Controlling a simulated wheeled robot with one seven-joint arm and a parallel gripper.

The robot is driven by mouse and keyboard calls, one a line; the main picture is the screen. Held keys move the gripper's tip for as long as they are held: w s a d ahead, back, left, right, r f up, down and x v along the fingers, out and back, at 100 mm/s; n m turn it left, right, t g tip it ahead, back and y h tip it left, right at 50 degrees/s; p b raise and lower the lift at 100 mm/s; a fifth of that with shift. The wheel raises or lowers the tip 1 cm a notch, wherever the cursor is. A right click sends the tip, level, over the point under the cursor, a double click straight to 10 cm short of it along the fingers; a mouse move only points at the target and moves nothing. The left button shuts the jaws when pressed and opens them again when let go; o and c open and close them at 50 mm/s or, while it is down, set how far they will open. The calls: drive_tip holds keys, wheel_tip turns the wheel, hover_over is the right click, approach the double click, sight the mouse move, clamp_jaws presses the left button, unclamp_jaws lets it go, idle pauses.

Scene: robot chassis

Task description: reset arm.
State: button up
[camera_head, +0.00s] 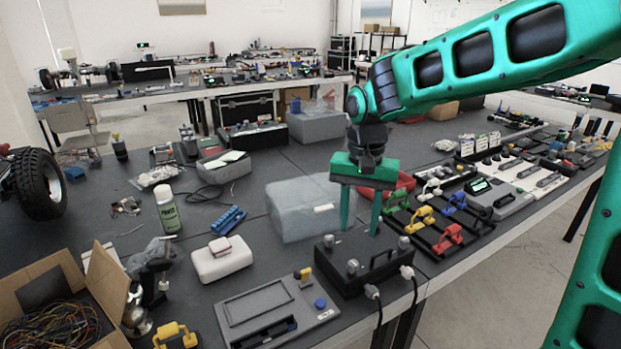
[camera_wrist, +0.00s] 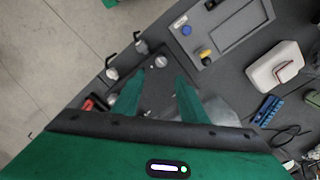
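My green arm reaches in from the right in the head view. My gripper (camera_head: 360,228) points down with its two green fingers spread apart and nothing visible between them. Its fingertips are over or just behind a black box with silver knobs (camera_head: 368,268); I cannot tell whether they touch it. In the wrist view the two fingers of my gripper (camera_wrist: 166,72) are apart, with the black box (camera_wrist: 150,92) beneath and between them.
A grey panel device (camera_head: 262,312) and a white case (camera_head: 221,258) lie left of the black box. A grey foam block (camera_head: 290,215) stands behind it. Coloured clamps (camera_head: 448,238) and a grey instrument (camera_head: 505,197) lie to the right. A cardboard box of wires (camera_head: 60,290) is at the front left.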

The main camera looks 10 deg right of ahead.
drive_tip(key=s+d, duration=0.9)
drive_tip(key=d, duration=0.4)
drive_tip(key=s+d+f, duration=0.1)
drive_tip(key=s+d, duration=0.3)
drive_tip(key=s, duration=0.4)
drive_tip(key=s+d+f+m, duration=0.1)
drive_tip(key=s+d, duration=0.3)
drive_tip(key=s, duration=0.4)
drive_tip(key=shift+s+f, duration=0.25)
drive_tip(key=shift+f, duration=0.3)
drive_tip(key=shift+w+f, duration=0.25)
drive_tip(key=shift+w, duration=0.4)
